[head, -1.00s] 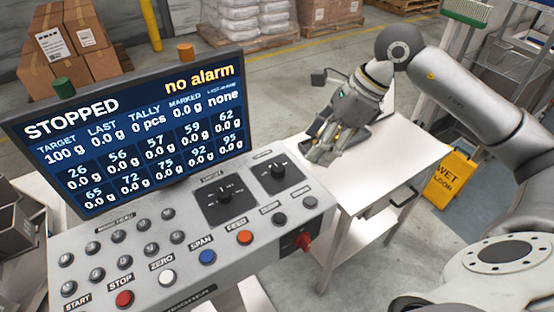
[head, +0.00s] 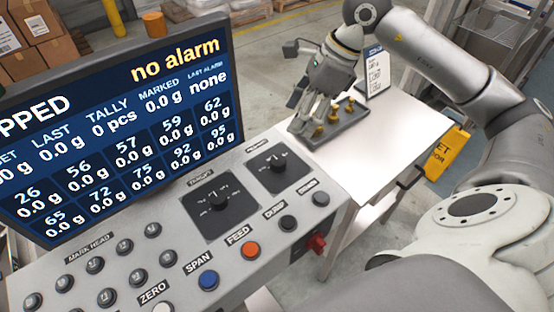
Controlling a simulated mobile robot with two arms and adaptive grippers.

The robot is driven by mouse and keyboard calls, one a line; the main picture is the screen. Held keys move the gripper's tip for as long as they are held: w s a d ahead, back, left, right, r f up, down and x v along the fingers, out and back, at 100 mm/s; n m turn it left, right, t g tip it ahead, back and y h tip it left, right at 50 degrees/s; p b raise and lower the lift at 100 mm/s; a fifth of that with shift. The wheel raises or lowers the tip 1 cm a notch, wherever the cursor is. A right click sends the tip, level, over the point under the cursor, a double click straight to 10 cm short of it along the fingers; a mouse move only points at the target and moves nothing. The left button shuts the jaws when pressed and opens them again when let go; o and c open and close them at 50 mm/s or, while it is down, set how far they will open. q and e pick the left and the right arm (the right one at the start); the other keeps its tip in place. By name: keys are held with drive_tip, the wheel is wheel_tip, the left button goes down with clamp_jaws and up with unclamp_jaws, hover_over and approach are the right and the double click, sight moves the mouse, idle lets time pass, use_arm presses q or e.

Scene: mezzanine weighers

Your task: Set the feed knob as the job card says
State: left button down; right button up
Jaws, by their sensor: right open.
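My right gripper (head: 308,112) is open, pointing down over the left edge of a grey tray, beyond the panel and apart from both knobs. My left gripper is out of view.
The screen (head: 120,125) shows "no alarm". An orange button (head: 250,250) labelled FEED and a blue one (head: 208,280) labelled SPAN sit along the panel front. A red switch (head: 317,243) is on its end. The grey tray (head: 350,131) holds several brass-coloured pieces on the white table (head: 385,150).

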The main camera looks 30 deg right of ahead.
sight(278, 160)
drive_tip(key=x, duration=0.9)
drive_tip(key=d+x, duration=0.1)
drive_tip(key=x, duration=0.3)
drive_tip(key=shift+s+f+b, duration=0.25)
drive_tip(key=shift+f+b, duration=0.15)
drive_tip(key=shift+w+a+f, duration=0.1)
drive_tip(key=shift+a+f, duration=0.05)
drive_tip(key=shift+f, duration=0.45)
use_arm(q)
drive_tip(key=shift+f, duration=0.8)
